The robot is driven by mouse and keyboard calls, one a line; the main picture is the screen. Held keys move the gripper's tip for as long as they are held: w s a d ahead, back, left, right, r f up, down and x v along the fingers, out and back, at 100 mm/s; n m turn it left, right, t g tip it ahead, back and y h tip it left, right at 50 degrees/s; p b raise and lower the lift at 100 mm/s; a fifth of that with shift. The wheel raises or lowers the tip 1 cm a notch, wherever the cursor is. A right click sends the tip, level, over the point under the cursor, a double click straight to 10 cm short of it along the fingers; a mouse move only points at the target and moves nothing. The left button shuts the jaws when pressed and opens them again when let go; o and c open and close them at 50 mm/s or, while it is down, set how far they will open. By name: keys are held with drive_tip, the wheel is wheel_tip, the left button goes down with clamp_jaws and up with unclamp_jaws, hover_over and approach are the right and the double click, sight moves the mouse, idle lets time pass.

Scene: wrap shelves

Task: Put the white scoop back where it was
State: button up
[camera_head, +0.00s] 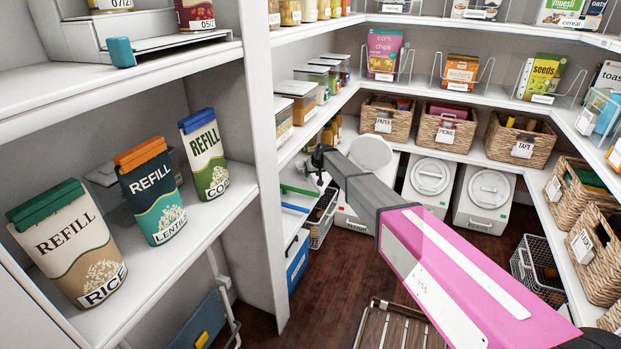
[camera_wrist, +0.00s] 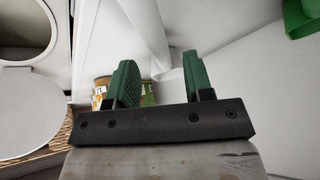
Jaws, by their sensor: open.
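My gripper (camera_wrist: 160,85) is open, with its two green fingers apart. A pale, smooth white piece (camera_wrist: 146,35) extends down toward the gap between the fingers in the wrist view; I cannot tell whether it is the white scoop. I see nothing clearly gripped. In the head view my arm reaches to the left shelf unit, and the fingertips are hard to make out there. I cannot pick out the scoop for certain in the head view.
White lidded bins stand under the back shelf, one with its round lid (camera_head: 371,152) raised. Wicker baskets (camera_head: 446,128) line the shelf above. Refill packs (camera_head: 150,190) stand on the left shelf. A green item (camera_wrist: 303,17) is at the wrist view's upper right.

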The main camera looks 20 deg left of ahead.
drive_tip(key=v, duration=0.9)
drive_tip(key=s+d+f+m+h, duration=0.1)
drive_tip(key=s+d+f, duration=0.15)
drive_tip(key=d, duration=0.95)
drive_tip(key=s+d+f+m+h, duration=0.1)
drive_tip(key=s+d+m, duration=0.15)
drive_tip(key=d, duration=0.85)
drive_tip(key=s+d+f+m+h, duration=0.1)
drive_tip(key=s+d, duration=0.3)
drive_tip(key=d, duration=0.8)
drive_tip(key=s+d+m+g+h, duration=0.1)
drive_tip(key=s+d+m, duration=0.1)
drive_tip(key=s+d, duration=0.8)
drive_tip(key=s+d+m+g+h, duration=0.1)
drive_tip(key=s+d+m+g, duration=0.1)
drive_tip(key=s+d, duration=0.8)
drive_tip(key=d, duration=0.6)
drive_tip(key=shift+s+d+f, duration=0.3)
drive_tip(key=shift+s+d, duration=0.05)
drive_tip(key=shift+d, duration=0.05)
